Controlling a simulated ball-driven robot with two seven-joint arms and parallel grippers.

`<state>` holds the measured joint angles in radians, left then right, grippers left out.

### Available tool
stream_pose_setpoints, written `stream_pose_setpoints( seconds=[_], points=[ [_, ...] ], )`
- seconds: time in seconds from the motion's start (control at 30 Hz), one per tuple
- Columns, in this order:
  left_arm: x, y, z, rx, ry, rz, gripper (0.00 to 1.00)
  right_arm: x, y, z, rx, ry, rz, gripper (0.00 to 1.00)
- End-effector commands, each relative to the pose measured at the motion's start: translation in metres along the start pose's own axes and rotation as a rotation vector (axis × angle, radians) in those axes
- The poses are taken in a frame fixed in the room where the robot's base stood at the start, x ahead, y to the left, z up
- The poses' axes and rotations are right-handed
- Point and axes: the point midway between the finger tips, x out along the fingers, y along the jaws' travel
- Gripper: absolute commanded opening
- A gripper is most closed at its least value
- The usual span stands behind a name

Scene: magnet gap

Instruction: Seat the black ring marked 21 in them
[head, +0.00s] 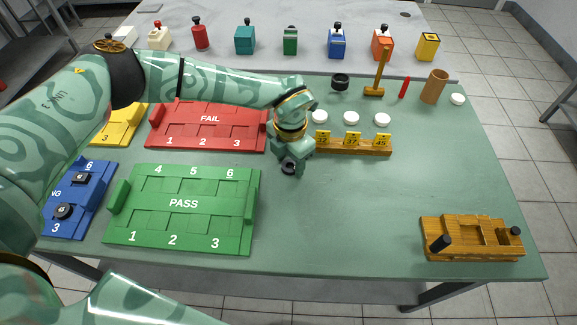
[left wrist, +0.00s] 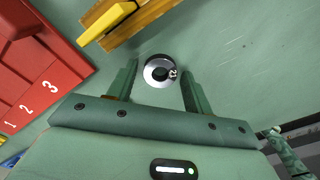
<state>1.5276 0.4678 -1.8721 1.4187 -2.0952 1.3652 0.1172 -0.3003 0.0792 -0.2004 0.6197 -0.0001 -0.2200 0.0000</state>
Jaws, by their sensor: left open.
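A small black ring (head: 289,168) with a pale metal face lies on the green table below my left gripper (head: 291,158). In the left wrist view the ring (left wrist: 151,66) sits between the fingertips of the left gripper (left wrist: 159,76), with a gap on each side. The gripper is open and points down. A small mark shows on the ring's right side, too small to read. A wooden fixture (head: 472,252) with dark knobs and a rectangular opening stands at the front right. My right gripper is not in view.
A wooden rack (head: 372,149) with yellow number tags stands just right of the gripper, with white discs (head: 350,117) behind it. The red FAIL tray (head: 193,139) and green PASS tray (head: 181,233) are to the left. The table between gripper and fixture is clear.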

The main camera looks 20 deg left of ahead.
Motion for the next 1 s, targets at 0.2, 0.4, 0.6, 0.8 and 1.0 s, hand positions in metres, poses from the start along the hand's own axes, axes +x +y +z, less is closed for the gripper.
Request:
stream_pose_setpoints(
  seconds=[0.2, 0.4, 0.6, 0.8, 1.0],
  points=[
    [0.000, 0.000, 0.000, 0.000, 0.000, 0.000, 0.26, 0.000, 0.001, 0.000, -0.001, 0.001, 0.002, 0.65],
    [-0.001, 0.000, 0.000, 0.000, -0.001, 0.000, 0.14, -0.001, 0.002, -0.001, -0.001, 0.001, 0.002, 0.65],
    [-0.016, 0.000, 0.000, 0.000, -0.003, 0.001, 0.14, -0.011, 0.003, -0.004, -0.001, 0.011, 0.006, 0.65],
    [-0.036, 0.000, 0.001, 0.000, -0.004, 0.001, 0.14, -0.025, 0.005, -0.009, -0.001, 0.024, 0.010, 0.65],
    [-0.052, 0.000, 0.000, 0.000, -0.003, 0.001, 0.14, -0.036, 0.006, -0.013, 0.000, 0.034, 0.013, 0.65]
  ],
)
